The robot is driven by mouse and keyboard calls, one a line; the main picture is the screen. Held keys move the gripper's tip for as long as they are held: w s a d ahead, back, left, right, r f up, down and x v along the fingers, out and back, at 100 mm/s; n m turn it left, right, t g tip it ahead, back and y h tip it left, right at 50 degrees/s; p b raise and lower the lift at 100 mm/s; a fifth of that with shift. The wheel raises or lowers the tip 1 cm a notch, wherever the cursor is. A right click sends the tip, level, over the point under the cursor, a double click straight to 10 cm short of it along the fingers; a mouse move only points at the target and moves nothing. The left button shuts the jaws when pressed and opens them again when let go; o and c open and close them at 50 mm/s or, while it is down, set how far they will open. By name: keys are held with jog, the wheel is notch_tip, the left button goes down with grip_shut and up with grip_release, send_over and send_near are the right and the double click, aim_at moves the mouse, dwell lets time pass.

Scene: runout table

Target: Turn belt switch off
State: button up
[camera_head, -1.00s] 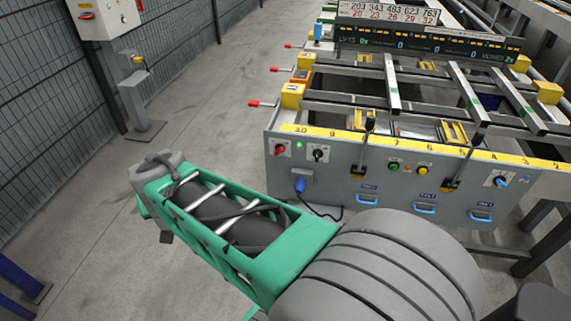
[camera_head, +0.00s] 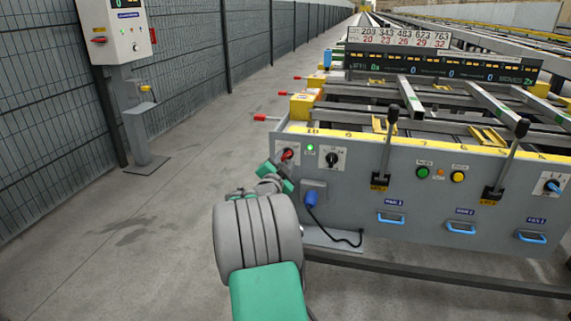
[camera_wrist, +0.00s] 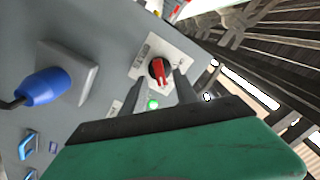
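A red rotary switch (camera_head: 288,154) on a pale plate sits at the left end of the grey control panel (camera_head: 350,200). A black rotary switch (camera_head: 332,157) is to its right, with a lit green lamp (camera_head: 310,147) between them. The switch labels are too small to read. In the wrist view the red switch (camera_wrist: 159,69) shows close up, its handle roughly upright in the picture. My gripper (camera_wrist: 161,82) is open, its two dark fingers on either side of the red switch. I cannot tell whether they touch it. The lamp (camera_wrist: 152,104) shows between the fingers.
A blue plug (camera_head: 310,199) with a black cable is just below the switches. Two upright levers (camera_head: 387,145) (camera_head: 507,160) and blue handles (camera_head: 390,218) are farther right. A pedestal box (camera_head: 119,32) stands by the mesh fence on the left. The floor between is clear.

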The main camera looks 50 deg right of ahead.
jog(key=shift+x, duration=1.1)
grip_shut()
